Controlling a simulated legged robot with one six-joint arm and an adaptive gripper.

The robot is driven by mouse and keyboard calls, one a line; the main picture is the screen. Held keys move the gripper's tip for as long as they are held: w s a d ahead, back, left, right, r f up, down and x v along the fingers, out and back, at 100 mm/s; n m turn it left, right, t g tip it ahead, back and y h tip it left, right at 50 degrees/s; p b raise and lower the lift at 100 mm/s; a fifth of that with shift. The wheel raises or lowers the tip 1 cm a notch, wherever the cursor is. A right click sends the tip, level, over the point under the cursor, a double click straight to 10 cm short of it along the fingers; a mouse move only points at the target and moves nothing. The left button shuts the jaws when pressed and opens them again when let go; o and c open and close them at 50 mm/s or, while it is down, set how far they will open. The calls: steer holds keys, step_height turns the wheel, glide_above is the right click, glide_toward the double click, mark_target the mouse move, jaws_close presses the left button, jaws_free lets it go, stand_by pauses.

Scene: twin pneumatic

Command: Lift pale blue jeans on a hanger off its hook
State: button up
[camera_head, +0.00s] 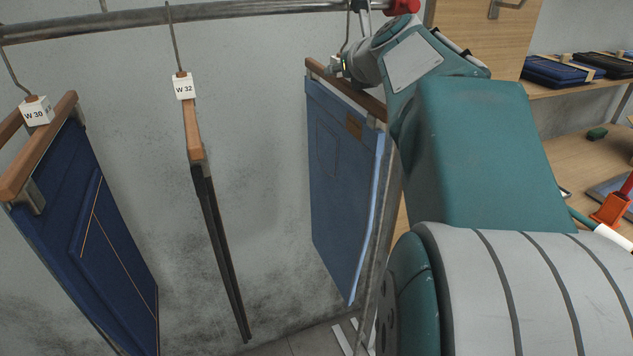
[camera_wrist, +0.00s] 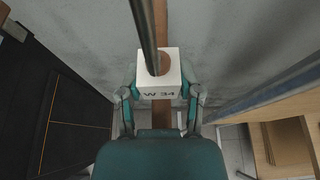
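The pale blue jeans (camera_head: 345,165) hang folded from a wooden hanger (camera_head: 318,70) at the right of the head view. The hanger's thin hook rises to the metal rail, and its top is partly hidden by my arm. In the wrist view a white block (camera_wrist: 160,80) marked W 34 sits on the hanger under the metal hook stem (camera_wrist: 146,35). My gripper (camera_wrist: 160,88) has one finger against each side of this block. In the head view my gripper (camera_head: 340,66) is small at the hanger's top, mostly hidden behind my wrist.
Dark trousers marked W 32 (camera_head: 215,230) and blue jeans marked W 30 (camera_head: 95,230) hang to the left on the same rail (camera_head: 240,12). Wooden shelves (camera_head: 580,160) with folded clothes stand at the right. A grey wall is behind.

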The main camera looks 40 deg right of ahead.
jaws_close()
steer(key=shift+r, duration=0.1)
steer(key=shift+r, duration=1.95)
steer(key=shift+s+a, duration=0.35)
steer(key=shift+s, duration=1.1)
steer(key=shift+s+a, duration=0.4)
steer(key=shift+s, duration=1.1)
steer(key=shift+s+a, duration=0.35)
steer(key=shift+s, duration=1.1)
